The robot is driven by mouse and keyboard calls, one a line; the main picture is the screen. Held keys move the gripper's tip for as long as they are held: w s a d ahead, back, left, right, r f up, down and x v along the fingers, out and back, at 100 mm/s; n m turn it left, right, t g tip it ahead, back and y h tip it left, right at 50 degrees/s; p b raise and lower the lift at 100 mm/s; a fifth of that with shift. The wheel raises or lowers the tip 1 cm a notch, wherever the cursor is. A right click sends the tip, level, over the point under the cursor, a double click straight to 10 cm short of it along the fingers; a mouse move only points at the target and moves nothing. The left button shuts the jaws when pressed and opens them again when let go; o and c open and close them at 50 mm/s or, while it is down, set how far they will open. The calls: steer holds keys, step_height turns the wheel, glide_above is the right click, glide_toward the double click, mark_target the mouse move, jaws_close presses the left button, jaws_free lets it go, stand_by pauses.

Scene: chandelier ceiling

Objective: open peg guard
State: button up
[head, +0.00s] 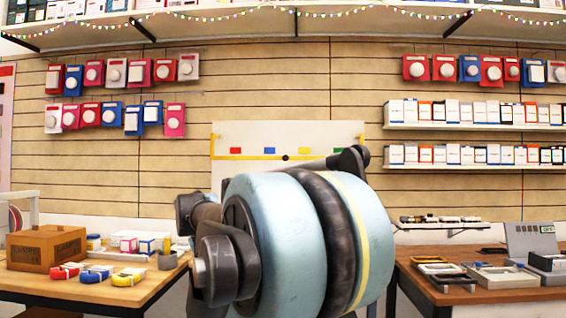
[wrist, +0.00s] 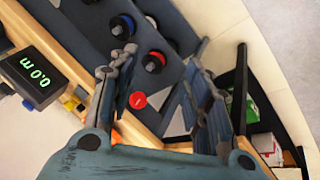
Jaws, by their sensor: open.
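My gripper (wrist: 162,62) is open and empty in the wrist view, its two fingers apart over a dark grey panel (wrist: 100,45). On the panel a black knob with a red ring (wrist: 154,61) shows between the fingers, and a black knob with a blue ring (wrist: 122,26) shows near the left fingertip. A round red button (wrist: 138,99) lies between the fingers lower down. I cannot tell which part is the peg guard. In the head view my arm fills the middle and hides the gripper and this panel.
A black bin of small boxes (wrist: 263,132) is at right. In the head view, a left table (head: 95,292) and a right table (head: 425,285) hold goods; a white board (head: 240,138) stands behind.

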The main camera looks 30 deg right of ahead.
mark_target(285, 158)
steer(key=w+d+r+h, duration=0.3)
steer(key=w+d+r, duration=0.45)
steer(key=r, duration=0.65)
steer(key=w+d+r+h, duration=0.4)
steer(key=w+d+r, duration=0.35)
steer(key=r, duration=0.55)
steer(key=w+d+r+h, duration=0.3)
steer(key=w+d+r, duration=0.5)
steer(key=r, duration=0.6)
steer(key=x, duration=1.8)
steer(key=shift+s+r, duration=0.15)
steer(key=shift+s, duration=0.2)
jaws_close()
